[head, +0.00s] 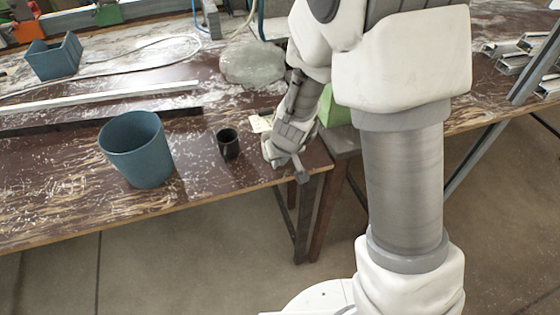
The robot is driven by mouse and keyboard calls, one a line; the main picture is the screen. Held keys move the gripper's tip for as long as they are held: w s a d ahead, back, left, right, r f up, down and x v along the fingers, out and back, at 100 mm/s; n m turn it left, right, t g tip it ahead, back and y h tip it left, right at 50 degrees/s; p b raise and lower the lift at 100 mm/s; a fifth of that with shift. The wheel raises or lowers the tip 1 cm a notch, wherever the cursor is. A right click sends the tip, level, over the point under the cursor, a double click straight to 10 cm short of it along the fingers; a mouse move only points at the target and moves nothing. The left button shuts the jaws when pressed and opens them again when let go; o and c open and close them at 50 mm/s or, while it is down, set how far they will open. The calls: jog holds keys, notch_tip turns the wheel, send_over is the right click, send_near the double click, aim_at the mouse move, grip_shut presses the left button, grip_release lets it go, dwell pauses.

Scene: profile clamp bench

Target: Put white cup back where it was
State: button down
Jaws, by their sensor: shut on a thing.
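My gripper (285,160) is low over the front right corner of the brown bench (200,205). It is shut on a small white thing, which looks like the white cup (268,153). Only a pale curved edge of it shows at the left of the fingers; my gripper and wrist hide the rest. I cannot tell whether its base touches the bench top.
A small black cup (229,146) stands just left of my gripper, and a large blue-grey pot (137,150) stands farther left. A pale card (262,123) and a green object (333,108) are behind my wrist. A blue bin (53,58) and metal profiles (110,97) lie farther back.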

jog(key=shift+f, duration=0.25)
jog(key=c, duration=1)
grip_release()
jog(key=shift+r, duration=0.1)
jog(key=shift+o, duration=0.2)
jog(key=shift+r, duration=0.25)
jog(key=s+d+r+y+p, duration=0.1)
jog(key=s+r+p, duration=0.15)
jog(key=r, duration=0.55)
jog(key=s+d+r+m+p, duration=0.15)
jog(key=s+r, duration=0.25)
jog(key=r, duration=0.4)
jog(key=s+d+r+n+y+p, duration=0.1)
jog(key=s+d+r+p, duration=0.15)
jog(key=r, duration=0.55)
jog(key=s+d+r+m+h, duration=0.1)
jog(key=s+d+r, duration=0.2)
jog(key=s, duration=0.2)
jog(key=s+d+r+m+t+h, duration=0.1)
jog(key=s+d+r+h, duration=0.1)
jog(key=s+d+r, duration=0.2)
jog(key=shift+s+r+m, duration=0.2)
jog(key=shift+s+m, duration=0.15)
jog(key=shift+s, duration=0.7)
